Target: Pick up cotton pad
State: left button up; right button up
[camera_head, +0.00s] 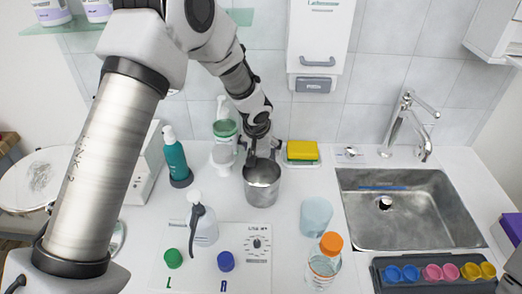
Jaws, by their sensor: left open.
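No cotton pad can be made out; the inside of the metal cup is mostly hidden from view. The steel cup (262,187) stands upright on the white counter near the middle. My left gripper (263,152) points down at the cup's mouth, open, its fingers dark and small in the view. I cannot tell whether the fingertips are inside the rim or just above it. Nothing is visible between the fingers. My right gripper is not in view.
Left of the cup stand a green-collared dispenser (224,128) and teal bottle (175,156). A yellow sponge (301,150) lies right behind it. A frosted cup (316,215), orange-capped bottle (325,262), white pump bottle (203,225) and sink (425,222) surround the front and right.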

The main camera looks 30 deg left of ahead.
aim_at(261, 148)
pick_arm(q)
jog(key=c, duration=0.8)
jog(key=shift+c, duration=0.3)
notch_tip(261, 148, up, 10)
jog(key=p, duration=0.1)
